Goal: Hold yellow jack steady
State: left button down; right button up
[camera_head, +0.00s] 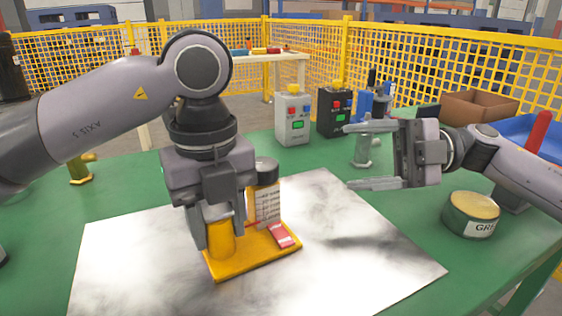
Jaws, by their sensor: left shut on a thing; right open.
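The yellow jack (250,254) has a flat yellow base plate resting on the shiny metal sheet, with a short yellow cylinder (221,238) standing on it. My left gripper (218,240) points down and is shut on that cylinder, its fingers on either side. A dark-capped canister with a printed label (267,200) stands at the back of the plate, partly hidden by the gripper. A small red block (281,235) lies on the plate's right side. My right gripper (360,157) is open and empty, to the right of the jack, with its fingers pointing left.
The metal sheet (350,260) lies on the green table (120,200). A grey button box (293,120) and a black one (333,112) stand behind. A grey metal part (363,150) stands behind my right gripper. A round tin (471,213) and a cardboard box (478,108) are at right.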

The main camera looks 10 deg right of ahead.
aim_at(262, 171)
jog(key=a+n, duration=0.4)
jog(key=n, duration=0.4)
jog(key=a+n+g, duration=0.1)
jog(key=a+n, duration=0.3)
jog(key=n, duration=0.4)
jog(key=a+n+g, duration=0.1)
jog(key=a+n, duration=0.3)
jog(key=n, duration=0.4)
jog(key=shift+s+f, duration=0.1)
jog(key=shift+f, duration=0.05)
jog(key=c, duration=1.1)
